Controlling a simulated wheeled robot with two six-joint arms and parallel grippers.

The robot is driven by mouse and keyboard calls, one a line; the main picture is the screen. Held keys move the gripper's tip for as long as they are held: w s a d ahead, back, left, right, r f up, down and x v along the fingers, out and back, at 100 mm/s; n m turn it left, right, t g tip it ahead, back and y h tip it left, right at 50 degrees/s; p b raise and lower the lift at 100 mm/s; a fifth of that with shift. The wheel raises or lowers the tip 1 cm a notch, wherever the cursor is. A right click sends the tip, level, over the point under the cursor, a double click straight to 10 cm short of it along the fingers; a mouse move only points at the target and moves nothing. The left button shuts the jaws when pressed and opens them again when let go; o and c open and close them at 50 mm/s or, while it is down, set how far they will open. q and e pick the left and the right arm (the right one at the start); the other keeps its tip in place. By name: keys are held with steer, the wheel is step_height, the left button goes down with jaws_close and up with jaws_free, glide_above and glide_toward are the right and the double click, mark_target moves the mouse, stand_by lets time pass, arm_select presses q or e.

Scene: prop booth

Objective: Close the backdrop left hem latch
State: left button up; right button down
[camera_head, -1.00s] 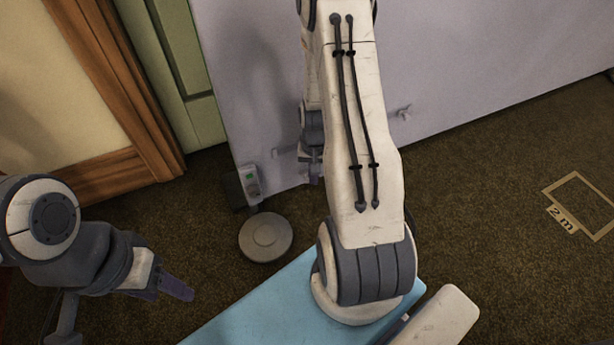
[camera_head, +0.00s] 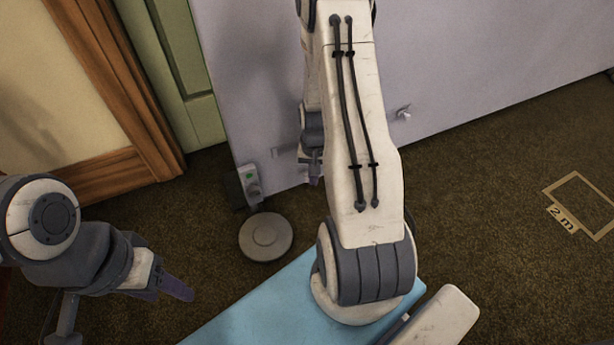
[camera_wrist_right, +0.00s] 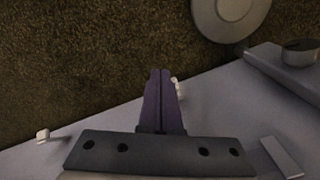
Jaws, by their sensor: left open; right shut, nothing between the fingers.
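The backdrop is a large lavender-grey panel (camera_head: 480,60) with its lower hem just above the floor. A small pale knob (camera_wrist_right: 176,84) shows at the hem in the right wrist view, close beside my right fingertips and partly hidden by them; I cannot tell if it touches them or how the latch is set. My right gripper (camera_wrist_right: 161,75) is shut and empty at the hem. In the head view its arm largely covers this spot. My left gripper (camera_head: 178,288) is open and empty over the floor at lower left, away from the backdrop.
Another small pale fitting (camera_head: 403,113) sits further right along the hem. A blue surface (camera_head: 250,315) lies in front.

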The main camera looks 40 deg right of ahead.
step_height(320, 180, down, 3)
steer(key=shift+r+b, duration=0.1)
steer(key=shift+b, duration=0.35)
